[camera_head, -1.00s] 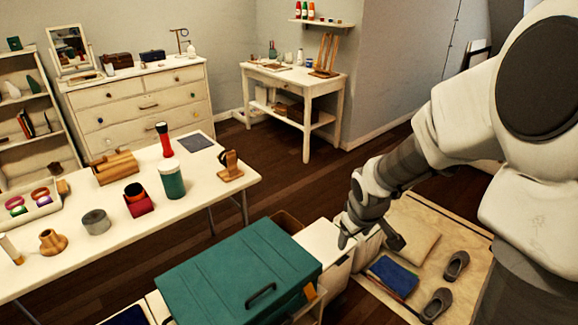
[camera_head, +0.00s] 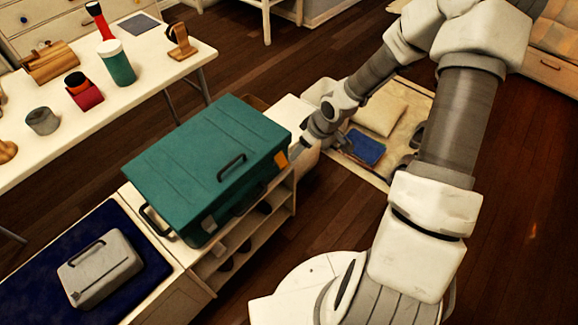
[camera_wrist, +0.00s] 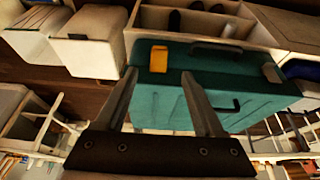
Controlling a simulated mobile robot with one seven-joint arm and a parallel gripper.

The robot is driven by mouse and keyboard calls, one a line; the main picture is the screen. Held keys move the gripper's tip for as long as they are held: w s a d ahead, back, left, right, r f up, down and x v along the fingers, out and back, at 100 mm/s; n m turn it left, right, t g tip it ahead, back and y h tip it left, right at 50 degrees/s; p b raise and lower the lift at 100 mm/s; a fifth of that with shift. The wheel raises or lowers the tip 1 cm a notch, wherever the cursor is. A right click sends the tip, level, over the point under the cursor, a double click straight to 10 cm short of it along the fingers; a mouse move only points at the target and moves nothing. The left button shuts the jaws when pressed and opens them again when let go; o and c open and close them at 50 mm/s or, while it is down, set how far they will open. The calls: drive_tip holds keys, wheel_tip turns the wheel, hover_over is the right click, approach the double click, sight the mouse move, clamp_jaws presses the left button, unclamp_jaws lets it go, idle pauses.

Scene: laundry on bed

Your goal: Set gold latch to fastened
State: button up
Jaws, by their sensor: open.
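The gold latch (camera_head: 281,159) is a small yellow-orange plate near the right end of the front of a teal case (camera_head: 205,160). In the wrist view the gold latch (camera_wrist: 158,58) shows on the teal case (camera_wrist: 225,85), just past and between my fingertips. I cannot tell whether it is fastened. A pale grey latch (camera_wrist: 272,72) is at the case's other end. My gripper (camera_wrist: 160,78) is open and empty, with its fingers pointing toward the case. In the head view my gripper is small and partly hidden near the case's right end.
The case stands on a low shelf unit (camera_head: 250,245) with dark items inside. A grey case (camera_head: 100,268) lies on a dark blue mat at lower left. A white table (camera_head: 150,85) with several objects stands behind. White bins (camera_wrist: 97,40) are close beside the shelf. Floor at right is open.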

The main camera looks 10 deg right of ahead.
sight(287, 166)
drive_tip(key=b+x, duration=0.4)
drive_tip(key=x, duration=0.9)
drive_tip(key=shift+s+d+f, duration=0.1)
drive_tip(key=shift+f, duration=0.05)
clamp_jaws()
